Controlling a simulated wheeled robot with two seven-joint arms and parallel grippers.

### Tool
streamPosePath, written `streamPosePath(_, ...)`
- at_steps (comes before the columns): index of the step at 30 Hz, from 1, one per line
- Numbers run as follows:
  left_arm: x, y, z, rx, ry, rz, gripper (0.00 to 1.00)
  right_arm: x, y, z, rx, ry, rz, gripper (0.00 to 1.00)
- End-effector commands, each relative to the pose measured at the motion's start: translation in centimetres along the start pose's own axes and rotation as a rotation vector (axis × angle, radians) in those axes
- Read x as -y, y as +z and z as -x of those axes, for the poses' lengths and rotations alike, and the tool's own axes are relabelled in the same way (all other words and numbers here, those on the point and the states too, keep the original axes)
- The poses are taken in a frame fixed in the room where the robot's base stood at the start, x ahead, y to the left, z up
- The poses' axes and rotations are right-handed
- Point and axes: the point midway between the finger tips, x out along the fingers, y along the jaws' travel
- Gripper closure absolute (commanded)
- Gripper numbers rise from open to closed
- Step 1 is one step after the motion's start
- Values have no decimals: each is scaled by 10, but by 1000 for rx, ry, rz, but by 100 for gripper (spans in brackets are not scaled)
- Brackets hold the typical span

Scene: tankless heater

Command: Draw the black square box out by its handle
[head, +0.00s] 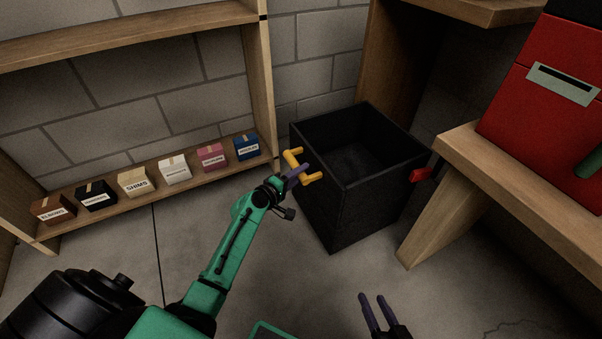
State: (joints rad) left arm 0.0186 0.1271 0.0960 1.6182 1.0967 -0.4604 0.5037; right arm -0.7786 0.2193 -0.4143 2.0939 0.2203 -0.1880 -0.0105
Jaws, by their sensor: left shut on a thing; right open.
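The black square box (340,214) stands on the concrete floor, open at the top and empty as far as I can see. A yellow handle (292,158) sticks out from its left face, and a red handle (420,174) is on its right side. My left gripper (298,171) is at the left face, its purple fingers shut on the yellow handle. My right gripper (376,312) is open and empty, low in the picture, in front of the box and apart from it.
A wooden shelf (130,28) at the left holds several small labelled boxes on its bottom board. A wooden bench (460,152) with a red case (550,110) stands close on the box's right. Bare floor (270,265) lies in front of the box.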

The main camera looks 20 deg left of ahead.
Motion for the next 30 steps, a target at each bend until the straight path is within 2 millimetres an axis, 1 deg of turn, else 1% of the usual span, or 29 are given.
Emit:
streamPosePath(1, 2, 0, 0, 0, -3, -1, 61, 0, 0, 0, 0, 0, 0, 50)
streamPosePath(2, 2, 0, 0, 0, -3, -1, 50, 0, 0, 0, 0, 0, 0, 50)
streamPosePath(3, 1, 0, 0, 0, -3, -1, 36, 0, 0, 0, -1, 0, 0, 50)
streamPosePath(12, 0, 0, 0, 0, -1, -1, 36, 1, 0, -1, -3, -1, -5, 50)
streamPosePath(14, 0, 0, 3, -1, -1, -1, 36, 2, -2, 0, -4, 0, -7, 50)
streamPosePath(16, 0, 0, 10, -1, -3, -1, 36, 3, -3, 0, -2, 0, -9, 50)
streamPosePath(20, -1, 0, 35, 0, -4, -3, 36, 6, -9, 4, 9, 1, -10, 50)
streamPosePath(23, -1, 0, 62, 1, -6, -1, 36, 8, -14, 6, 14, 0, -9, 50)
streamPosePath(27, 2, 0, 103, 0, -6, -1, 36, 6, -17, 8, 41, 4, 4, 50)
streamPosePath(30, 2, 0, 126, 0, -6, -1, 36, 5, -16, 8, 46, 6, 7, 50)
